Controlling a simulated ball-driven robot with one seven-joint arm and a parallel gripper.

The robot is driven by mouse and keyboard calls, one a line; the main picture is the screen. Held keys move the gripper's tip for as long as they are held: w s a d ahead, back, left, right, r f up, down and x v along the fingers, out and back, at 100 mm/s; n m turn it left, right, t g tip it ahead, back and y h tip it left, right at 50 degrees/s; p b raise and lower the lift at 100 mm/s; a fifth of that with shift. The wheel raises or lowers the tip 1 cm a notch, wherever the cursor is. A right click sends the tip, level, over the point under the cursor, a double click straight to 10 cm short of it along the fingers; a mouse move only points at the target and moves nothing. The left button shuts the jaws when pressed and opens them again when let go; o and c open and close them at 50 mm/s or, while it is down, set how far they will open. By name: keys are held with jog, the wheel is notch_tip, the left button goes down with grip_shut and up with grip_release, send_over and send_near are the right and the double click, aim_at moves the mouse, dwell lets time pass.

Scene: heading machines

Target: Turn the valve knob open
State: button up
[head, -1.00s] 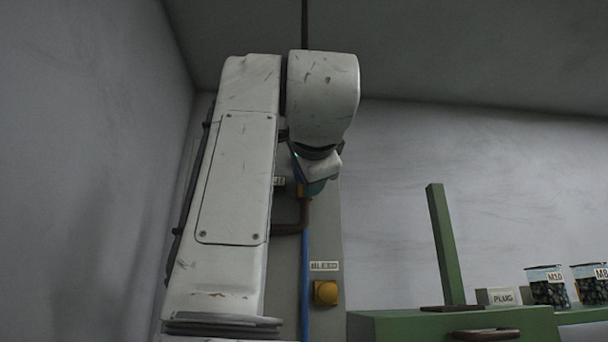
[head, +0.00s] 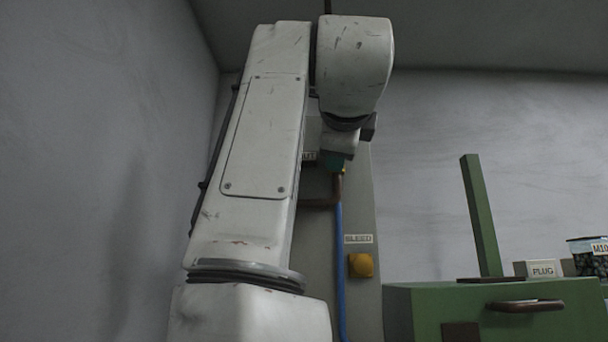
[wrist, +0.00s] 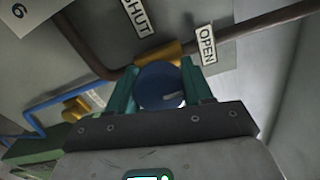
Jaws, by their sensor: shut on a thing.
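The valve knob (wrist: 160,85) is round and dark blue, with a pale mark on its lower right part, in the middle of the wrist view. It sits on a brass-coloured valve body (wrist: 168,53) in a brown pipe. My gripper (wrist: 160,88) has its teal fingers on either side of the knob and is shut on it. A SHUT label (wrist: 135,17) is above the knob and an OPEN label (wrist: 207,45) is to its upper right. In the head view my arm largely hides the valve, and only the teal end of my gripper (head: 336,163) shows.
A yellow knob (head: 361,265) under a BLEED label (head: 358,239) is lower on the panel, beside a blue pipe (head: 340,260). A green cabinet (head: 440,308) with a green post (head: 481,215) and a PLUG box (head: 541,268) stands at the right.

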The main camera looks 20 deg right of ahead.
jog(key=shift+f, duration=0.1)
dwell(0.3)
jog(key=o, duration=1)
jog(key=b+v, duration=0.1)
jog(key=v, duration=0.6)
jog(key=shift+s+a+b, duration=0.1)
jog(key=shift+s+b, duration=0.1)
jog(key=shift+b, duration=0.1)
